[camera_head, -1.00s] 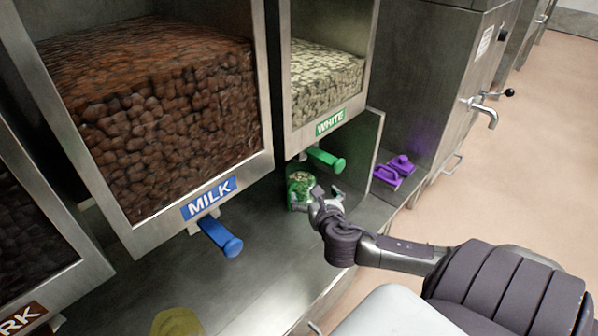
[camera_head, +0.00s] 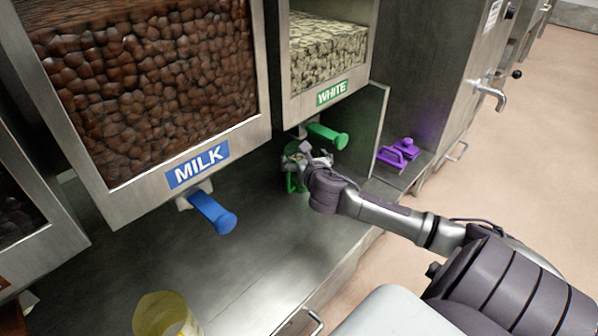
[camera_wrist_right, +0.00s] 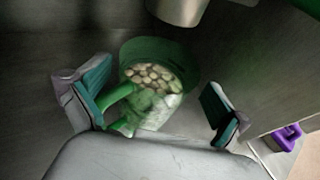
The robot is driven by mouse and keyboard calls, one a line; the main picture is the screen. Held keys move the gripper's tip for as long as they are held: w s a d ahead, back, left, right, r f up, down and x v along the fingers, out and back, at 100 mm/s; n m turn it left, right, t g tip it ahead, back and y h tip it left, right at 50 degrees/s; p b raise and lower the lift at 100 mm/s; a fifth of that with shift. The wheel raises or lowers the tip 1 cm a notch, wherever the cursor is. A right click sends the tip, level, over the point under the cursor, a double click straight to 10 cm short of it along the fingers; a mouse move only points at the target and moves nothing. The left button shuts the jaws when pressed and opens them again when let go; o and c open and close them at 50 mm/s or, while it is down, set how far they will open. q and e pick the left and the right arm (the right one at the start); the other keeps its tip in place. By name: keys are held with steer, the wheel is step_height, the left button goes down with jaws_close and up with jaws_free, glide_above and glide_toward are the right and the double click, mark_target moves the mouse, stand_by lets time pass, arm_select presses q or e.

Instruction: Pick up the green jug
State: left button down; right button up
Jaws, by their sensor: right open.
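The green jug (camera_head: 292,183) stands on the metal counter below the WHITE dispenser, mostly hidden by my right gripper in the head view. In the right wrist view the jug (camera_wrist_right: 165,52) shows pale chips inside and a green handle that points toward the gripper. My right gripper (camera_head: 308,157) is open at the jug. In the right wrist view its two fingers stand apart, one on each side of the jug and handle; I cannot tell whether either touches. My left gripper is not in view.
The green dispenser handle (camera_head: 327,136) hangs just above my right gripper. The blue MILK handle (camera_head: 213,213) juts out to the left. A metal partition (camera_head: 376,130) and a purple object (camera_head: 398,153) are to the right. A yellow jug (camera_head: 165,315) stands at the bottom left.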

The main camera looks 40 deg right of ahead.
steer(key=shift+s+f, duration=0.1)
jaws_close()
stand_by(0.4)
